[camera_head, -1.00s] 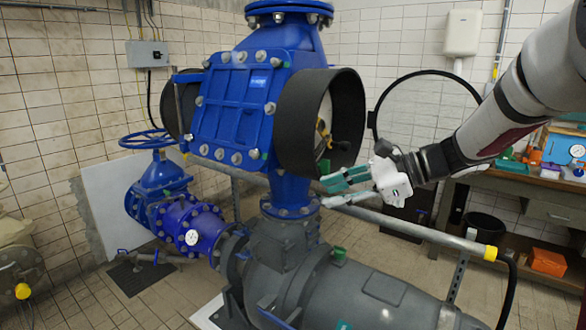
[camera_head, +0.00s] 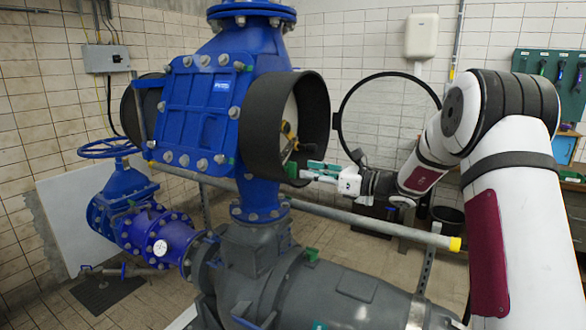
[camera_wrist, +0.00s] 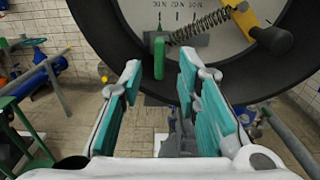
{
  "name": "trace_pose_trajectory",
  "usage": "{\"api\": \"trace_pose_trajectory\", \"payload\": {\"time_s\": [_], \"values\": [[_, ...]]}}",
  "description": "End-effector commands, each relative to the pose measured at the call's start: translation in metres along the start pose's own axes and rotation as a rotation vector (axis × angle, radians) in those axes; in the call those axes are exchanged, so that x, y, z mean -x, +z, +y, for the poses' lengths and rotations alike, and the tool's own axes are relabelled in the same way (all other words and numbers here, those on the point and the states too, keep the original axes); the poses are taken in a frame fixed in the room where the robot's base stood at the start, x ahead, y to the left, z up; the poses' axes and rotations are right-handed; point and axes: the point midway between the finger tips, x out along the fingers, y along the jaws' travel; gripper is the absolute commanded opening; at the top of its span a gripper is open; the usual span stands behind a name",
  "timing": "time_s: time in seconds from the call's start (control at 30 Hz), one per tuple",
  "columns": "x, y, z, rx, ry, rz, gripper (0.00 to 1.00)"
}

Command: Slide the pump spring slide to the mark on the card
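The pump spring slide is a small grey block with a green tab (camera_wrist: 159,58), in the wrist view low on a white card (camera_wrist: 130,12) with printed marks and "N" figures. A small green pointer shows just above the tab. A coil spring (camera_wrist: 200,24) runs from the block up right to a yellow lever (camera_wrist: 245,20) with a black knob. The green tab also shows at the opening of the black round housing (camera_head: 318,105) in the head view (camera_head: 291,170). My gripper (camera_wrist: 161,66) is open, its teal-padded fingers either side of the tab in the picture; contact is unclear.
The black housing sits on a blue pump body (camera_head: 205,110). A grey rail (camera_head: 370,224) with a yellow end passes below my gripper. A large black ring (camera_head: 345,105) stands behind. A grey motor casing (camera_head: 350,290) lies below. Tiled floor is free beyond.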

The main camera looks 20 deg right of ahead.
Motion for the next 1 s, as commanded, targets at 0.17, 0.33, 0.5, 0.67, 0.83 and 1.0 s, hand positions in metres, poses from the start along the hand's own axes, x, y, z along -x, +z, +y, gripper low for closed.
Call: {"api": "trace_pose_trajectory", "payload": {"time_s": [0.17, 0.33, 0.5, 0.67, 0.83, 1.0], "values": [[-0.034, 0.0, 0.001, -0.001, 0.003, 0.001, 0.3], [-0.055, 0.0, 0.001, 0.0, 0.001, 0.001, 0.3], [-0.064, 0.0, 0.001, 0.0, 0.001, 0.001, 0.3], [-0.065, 0.0, 0.0, 0.0, 0.0, 0.001, 0.3], [-0.065, 0.0, 0.0, 0.0, 0.0, 0.001, 0.19], [-0.065, 0.0, 0.0, 0.0, 0.0, 0.001, 0.0]]}}
